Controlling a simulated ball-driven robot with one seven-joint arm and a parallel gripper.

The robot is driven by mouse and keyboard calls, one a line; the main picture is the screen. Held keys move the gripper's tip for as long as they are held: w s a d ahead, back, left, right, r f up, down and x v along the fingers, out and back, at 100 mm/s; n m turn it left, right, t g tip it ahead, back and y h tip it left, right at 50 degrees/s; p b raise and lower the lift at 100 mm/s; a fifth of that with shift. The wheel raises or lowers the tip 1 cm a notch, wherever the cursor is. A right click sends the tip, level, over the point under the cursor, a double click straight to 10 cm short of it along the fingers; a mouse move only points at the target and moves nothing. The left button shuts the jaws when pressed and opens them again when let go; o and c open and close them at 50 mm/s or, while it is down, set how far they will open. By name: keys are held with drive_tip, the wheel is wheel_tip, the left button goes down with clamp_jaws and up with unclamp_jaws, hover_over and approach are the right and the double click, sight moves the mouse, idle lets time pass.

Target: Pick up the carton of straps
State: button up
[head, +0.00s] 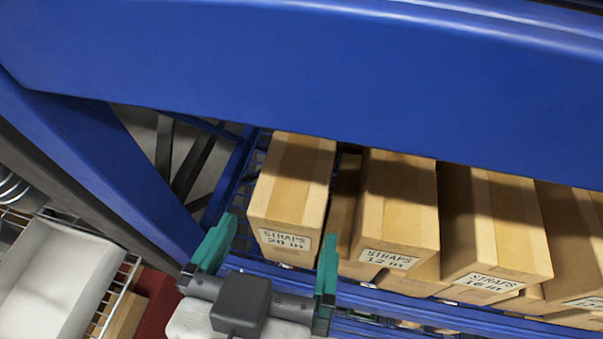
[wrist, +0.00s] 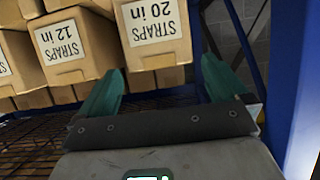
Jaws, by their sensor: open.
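Several brown cartons of straps stand in a row on a blue rack. The leftmost in the head view is the "STRAPS 20 in" carton (head: 291,185); it also shows in the wrist view (wrist: 155,58). Beside it is the "STRAPS 12 in" carton (head: 398,205), also in the wrist view (wrist: 72,68). Further right is the "STRAPS 16 in" carton (head: 495,225). My gripper (head: 273,248) is open, its two green fingers apart, in front of the 20 in carton's labelled face. In the wrist view the open gripper (wrist: 166,85) has nothing between its fingers.
A blue beam (head: 300,75) crosses above the cartons. A blue upright (head: 130,180) stands left of the row; it is at the right in the wrist view (wrist: 298,80). More cartons lie under the row. A white bin (head: 60,280) is at lower left.

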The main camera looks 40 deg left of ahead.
sight(293, 196)
drive_tip(key=shift+x, duration=1.1)
drive_tip(key=shift+p+x, duration=0.65)
drive_tip(key=shift+x, duration=2.6)
drive_tip(key=shift+s, duration=0.1)
drive_tip(key=shift+c, duration=0.4)
drive_tip(key=c, duration=0.9)
